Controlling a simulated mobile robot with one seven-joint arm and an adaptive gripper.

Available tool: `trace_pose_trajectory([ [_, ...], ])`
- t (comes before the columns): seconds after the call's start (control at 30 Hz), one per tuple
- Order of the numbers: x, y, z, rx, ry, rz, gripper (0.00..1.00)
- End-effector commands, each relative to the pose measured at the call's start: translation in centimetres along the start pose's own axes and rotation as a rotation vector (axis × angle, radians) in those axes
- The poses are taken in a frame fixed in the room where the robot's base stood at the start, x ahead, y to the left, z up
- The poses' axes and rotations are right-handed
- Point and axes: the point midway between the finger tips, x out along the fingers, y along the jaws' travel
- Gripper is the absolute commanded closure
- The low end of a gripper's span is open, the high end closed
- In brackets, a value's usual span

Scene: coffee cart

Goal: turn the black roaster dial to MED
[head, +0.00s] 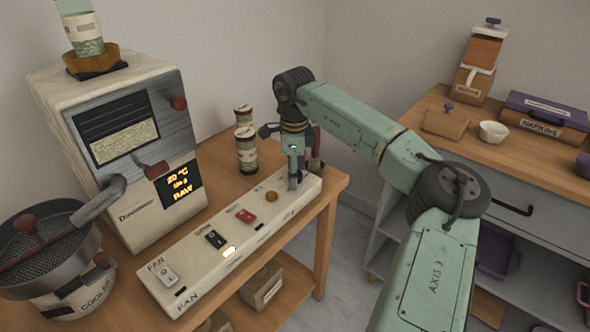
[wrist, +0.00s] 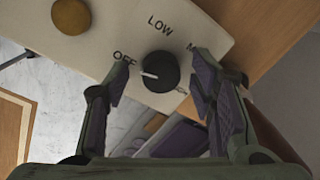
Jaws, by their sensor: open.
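The black roaster dial (wrist: 158,72) is round and sits near the end of the cream control panel (wrist: 100,55). Its white pointer line faces left, just below the OFF label. LOW is printed above it; a label starting with M is partly covered by my right finger, and a small label at its lower right is unreadable. My gripper (wrist: 158,78) is open, with one finger on each side of the dial and gaps showing. In the head view my gripper (head: 294,182) points down at the panel's far end (head: 312,184) and hides the dial.
A brown button (head: 271,197), a red switch (head: 245,215) and a black switch (head: 215,239) line the panel. The roaster (head: 165,225) stands behind it. Striped cans (head: 246,150) stand close to my gripper. A shelf counter (head: 435,105) is at right.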

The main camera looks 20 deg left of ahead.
Motion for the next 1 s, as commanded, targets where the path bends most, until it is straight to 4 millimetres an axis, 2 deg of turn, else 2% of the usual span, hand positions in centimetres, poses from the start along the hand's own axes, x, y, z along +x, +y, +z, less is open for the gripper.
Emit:
trace_pose_trajectory([
  [0.07,-0.01,0.00,0.00,0.000,0.000,0.000,0.51],
  [0.77,-0.04,0.02,0.01,-0.001,0.000,0.001,0.97],
  [1.0,-0.03,0.02,0.02,0.018,0.002,0.001,0.98],
])
